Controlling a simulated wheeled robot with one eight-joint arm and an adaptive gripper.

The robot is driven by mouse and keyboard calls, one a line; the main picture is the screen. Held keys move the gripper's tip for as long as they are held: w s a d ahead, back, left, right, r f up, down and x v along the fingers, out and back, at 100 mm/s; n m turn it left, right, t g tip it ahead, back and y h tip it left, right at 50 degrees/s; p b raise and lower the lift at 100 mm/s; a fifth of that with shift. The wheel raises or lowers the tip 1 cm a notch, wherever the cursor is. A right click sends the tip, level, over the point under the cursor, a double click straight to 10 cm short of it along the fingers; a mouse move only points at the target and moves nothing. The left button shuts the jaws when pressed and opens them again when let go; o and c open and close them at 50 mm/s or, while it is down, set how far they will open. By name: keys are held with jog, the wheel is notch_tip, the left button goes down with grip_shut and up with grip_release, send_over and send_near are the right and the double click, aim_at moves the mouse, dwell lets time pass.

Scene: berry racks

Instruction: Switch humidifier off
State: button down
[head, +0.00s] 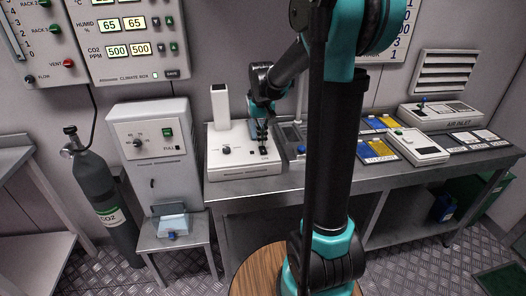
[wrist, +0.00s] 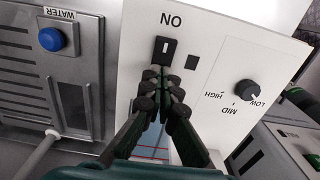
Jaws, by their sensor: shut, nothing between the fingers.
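The humidifier appears to be the white box (head: 222,158) with a square upright pipe, on the metal bench left of my arm. The wrist view shows its white top panel (wrist: 225,30) upside down. A black rocker switch (wrist: 165,48) sits by the word ON, with a small dark square (wrist: 192,62) beside it. A black knob (wrist: 247,88) is marked LOW, MID, HIGH. My gripper (wrist: 160,74) is shut and empty, its tips right at the switch's near edge; touch cannot be told. The head view shows my gripper (head: 262,138) over the panel's right side.
A grey unit with a blue WATER button (wrist: 51,39) stands close beside the humidifier. A white cabinet (head: 150,165) and a CO2 cylinder (head: 100,185) stand left of the bench. Blue and yellow packs (head: 376,148) and a white device (head: 418,146) lie on the bench's right.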

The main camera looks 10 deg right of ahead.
aim_at(262, 147)
jog(key=shift+r, duration=2.85)
jog(key=shift+s, duration=0.1)
jog(key=s+d+f+t, duration=0.1)
jog(key=s+f, duration=0.3)
jog(key=s, duration=0.3)
jog(key=s+d+f+t, duration=0.1)
jog(key=s+f, duration=0.4)
jog(key=s, duration=0.2)
jog(key=s+d+f+t, duration=0.2)
jog(key=s+f, duration=0.3)
jog(key=s, duration=0.3)
jog(key=shift+f, duration=0.25)
